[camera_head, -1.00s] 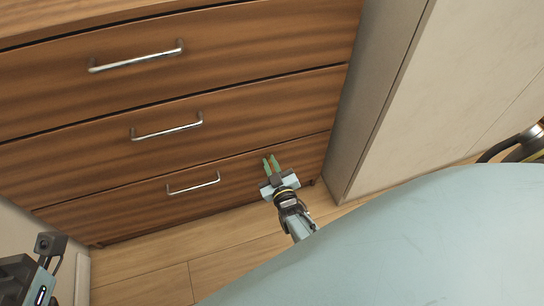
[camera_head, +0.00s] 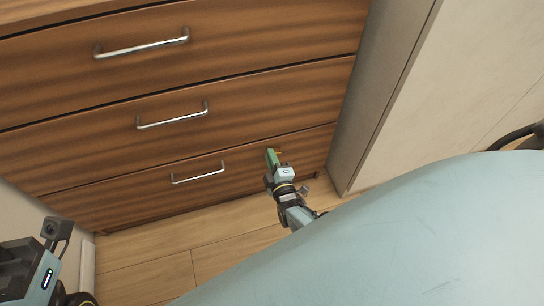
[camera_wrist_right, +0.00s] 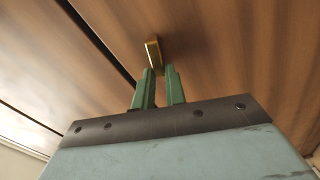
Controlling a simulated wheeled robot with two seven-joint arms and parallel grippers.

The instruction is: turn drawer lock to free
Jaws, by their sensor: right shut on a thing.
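The drawer lock is a small brass piece (camera_wrist_right: 153,53) on the wooden drawer front in the right wrist view. In the head view only a bit of it (camera_head: 278,151) shows at the fingertips, on the bottom drawer to the right of its handle. My right gripper (camera_head: 271,153) has green fingers pointing at the drawer front. In the right wrist view its fingertips (camera_wrist_right: 160,71) are shut on the near end of the lock, and its far end sticks out beyond them. Part of my left arm shows at the lower left, but its fingers are not visible.
The bottom drawer (camera_head: 110,209) has a metal bar handle (camera_head: 198,173) left of my right gripper. Two more drawers with bar handles are above, all closed. A pale cabinet side (camera_head: 385,90) stands to the right. Wooden floor (camera_head: 150,255) lies in front.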

